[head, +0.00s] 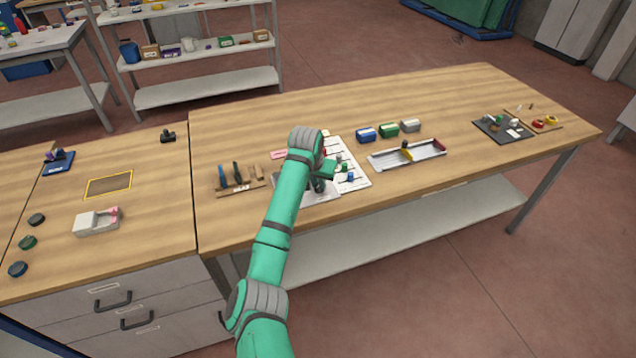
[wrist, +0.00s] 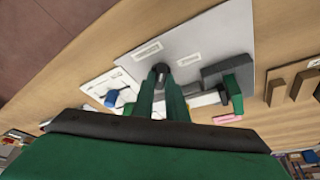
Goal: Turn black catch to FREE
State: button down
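In the wrist view the two green fingers of my gripper (wrist: 161,77) point at a grey plate (wrist: 215,38) with small white labels. A small dark round piece, which looks like the black catch (wrist: 160,68), sits between the fingertips. The fingers stand a little apart and appear to close on its two sides. The label wording is too small to read, so I cannot tell which position the catch points to. In the head view my gripper is over the grey plate (head: 322,197), and my arm hides the catch.
A dark block (wrist: 228,70) with a green part (wrist: 233,94) stands on the plate close to my fingers. In the head view a wooden tool rack (head: 240,188) is to the left, and a white sheet (head: 352,160) with small coloured pieces and a long tray (head: 408,155) lie right.

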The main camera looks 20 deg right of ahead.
jog(key=shift+m, duration=0.3)
jog(key=m, duration=0.2)
jog(key=m+g+h, duration=0.1)
jog(key=m, duration=0.1)
jog(key=shift+w+a+g, duration=0.15)
jog(key=shift+g, duration=0.15)
jog(key=m+g, duration=0.1)
jog(key=m, duration=0.2)
jog(key=m+g, duration=0.1)
jog(key=m, duration=0.1)
jog(key=shift+w+m+h, duration=0.15)
jog(key=shift+m+h, duration=0.25)
jog(key=c, duration=1.8)
grip_release()
jog(key=shift+o, duration=0.2)
jog(key=v, duration=1)
jog(key=shift+r, duration=0.4)
jog(key=shift+a, duration=0.25)
